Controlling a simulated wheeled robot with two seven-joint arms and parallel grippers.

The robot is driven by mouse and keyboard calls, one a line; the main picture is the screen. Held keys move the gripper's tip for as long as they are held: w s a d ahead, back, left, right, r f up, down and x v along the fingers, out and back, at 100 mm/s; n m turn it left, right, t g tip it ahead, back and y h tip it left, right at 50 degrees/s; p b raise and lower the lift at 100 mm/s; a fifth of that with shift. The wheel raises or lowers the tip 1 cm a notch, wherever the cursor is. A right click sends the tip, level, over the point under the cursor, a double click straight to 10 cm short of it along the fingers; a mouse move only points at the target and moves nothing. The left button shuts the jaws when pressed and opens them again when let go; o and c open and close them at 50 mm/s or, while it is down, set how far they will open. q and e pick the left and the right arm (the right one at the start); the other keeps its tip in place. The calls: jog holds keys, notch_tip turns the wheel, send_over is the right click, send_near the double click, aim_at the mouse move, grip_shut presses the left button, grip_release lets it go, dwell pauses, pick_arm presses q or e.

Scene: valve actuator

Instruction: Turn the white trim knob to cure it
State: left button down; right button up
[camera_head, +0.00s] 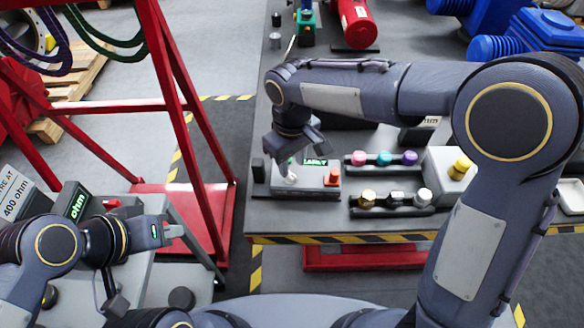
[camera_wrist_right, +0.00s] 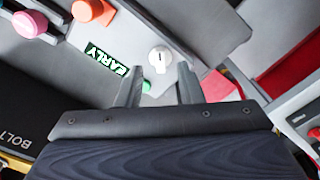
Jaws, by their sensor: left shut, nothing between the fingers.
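The white trim knob (camera_head: 290,178) stands on a grey box (camera_head: 308,188) on the workbench. In the right wrist view the knob (camera_wrist_right: 159,58) is round, with a dark mark on its face. A green display (camera_wrist_right: 105,62) beside it reads "EARLY". An orange button (camera_wrist_right: 95,11) is on the same box. My right gripper (camera_wrist_right: 158,84) is open, its two fingers apart, with the knob seen beyond and between the tips; contact cannot be told. In the head view this gripper (camera_head: 288,160) hangs over the box. My left gripper (camera_head: 176,236) is shut and empty, far left of the knob.
Pink, teal and purple knobs (camera_head: 384,158) and a lower row of knobs (camera_head: 394,199) stand right of the box. A yellow knob (camera_head: 462,165) is further right. A red frame (camera_head: 160,100) and an ohm display (camera_head: 78,205) are at the left.

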aim_at(295, 176)
notch_tip(295, 176, up, 4)
jog(key=shift+r, duration=0.1)
dwell(0.5)
jog(key=shift+d+r, duration=0.1)
jog(key=shift+d, duration=0.2)
jog(key=s+d+r+m+t+y, duration=0.1)
jog(key=s+d+r+m+y, duration=0.1)
jog(key=s+d, duration=0.35)
jog(key=s+d+r+m+t+y, duration=0.1)
jog(key=s+d+r+m, duration=0.15)
jog(key=d, duration=0.65)
jog(key=s+d+f+m+t, duration=0.3)
jog(key=s+d+f+m, duration=0.1)
jog(key=s, duration=0.6)
jog(key=shift+s+d+f+m+t+y, duration=0.2)
jog(key=shift+d+m+t+y, duration=0.15)
jog(key=shift+d+m, duration=0.3)
